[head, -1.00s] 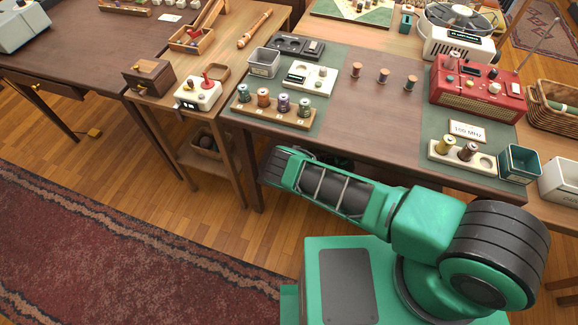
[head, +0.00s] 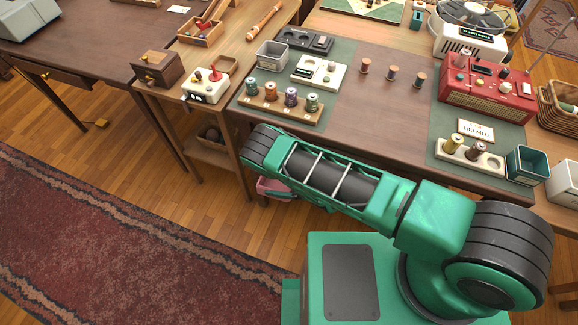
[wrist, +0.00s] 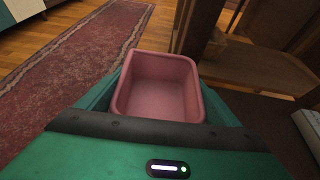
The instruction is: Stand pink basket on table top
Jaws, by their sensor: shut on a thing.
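The pink basket (wrist: 158,70) is an empty, open-topped box in the wrist view, upright or nearly so. My gripper (wrist: 160,100) is shut on it, with green finger parts showing at its left and right sides. In the head view a part of the pink basket (head: 272,188) shows below my forearm, lower than the front edge of the table top (head: 385,112). The basket is held off the table, over the floor side.
The table holds a spool rack (head: 280,103), a grey bin (head: 272,54), several loose spools, a red radio (head: 487,92), a second spool rack (head: 467,155) and a teal bin (head: 526,165). The table's middle is mostly clear. A wooden side table (head: 205,103) stands at left.

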